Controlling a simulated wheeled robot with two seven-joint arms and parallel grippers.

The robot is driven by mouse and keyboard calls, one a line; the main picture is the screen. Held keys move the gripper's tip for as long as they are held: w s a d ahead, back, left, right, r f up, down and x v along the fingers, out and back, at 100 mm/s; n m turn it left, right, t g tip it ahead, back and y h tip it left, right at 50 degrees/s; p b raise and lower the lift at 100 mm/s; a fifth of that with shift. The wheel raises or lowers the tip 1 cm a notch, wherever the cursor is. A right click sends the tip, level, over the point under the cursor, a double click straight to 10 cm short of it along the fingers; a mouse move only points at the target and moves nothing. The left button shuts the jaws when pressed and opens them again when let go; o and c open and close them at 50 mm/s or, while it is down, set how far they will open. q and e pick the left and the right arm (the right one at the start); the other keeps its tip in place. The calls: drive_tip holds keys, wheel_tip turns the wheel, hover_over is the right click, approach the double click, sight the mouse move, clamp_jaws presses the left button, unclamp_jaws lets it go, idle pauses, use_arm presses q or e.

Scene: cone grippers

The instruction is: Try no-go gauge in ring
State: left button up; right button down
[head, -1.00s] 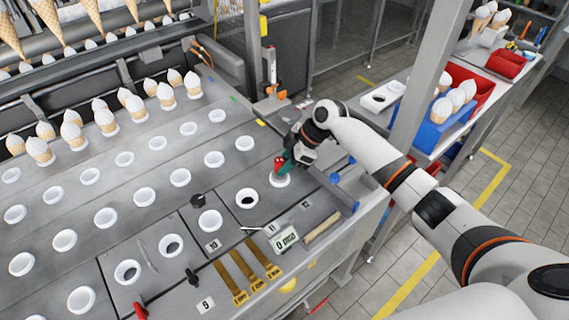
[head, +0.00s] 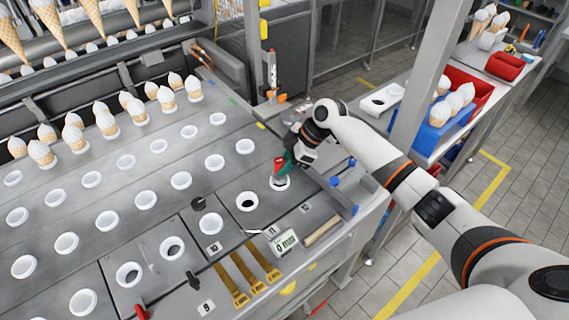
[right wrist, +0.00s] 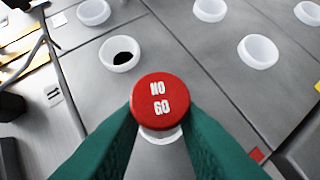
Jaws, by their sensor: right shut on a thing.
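The no-go gauge shows in the right wrist view as a red cap (right wrist: 160,101) with white "NO GO" lettering. In the head view its red top (head: 279,163) stands above a white ring (head: 280,183). My right gripper (head: 283,165) is shut on the gauge; its green fingers flank the cap in the right wrist view (right wrist: 162,135). Part of a white rim shows just below the cap there. The gauge's lower end is hidden, so I cannot tell how far it sits in the ring. My left gripper is not in view.
Rows of white rings cover the grey plate; one with a dark hole (head: 247,201) is close by. A small display (head: 285,243), brass strips (head: 250,280) and a tray with blue-topped pieces (head: 343,187) lie near the front edge. Filled cones (head: 75,138) stand at the far left.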

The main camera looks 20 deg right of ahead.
drive_tip(key=shift+r+p, duration=2.6)
drive_tip(key=shift+r, duration=0.85)
drive_tip(key=shift+f, duration=0.1)
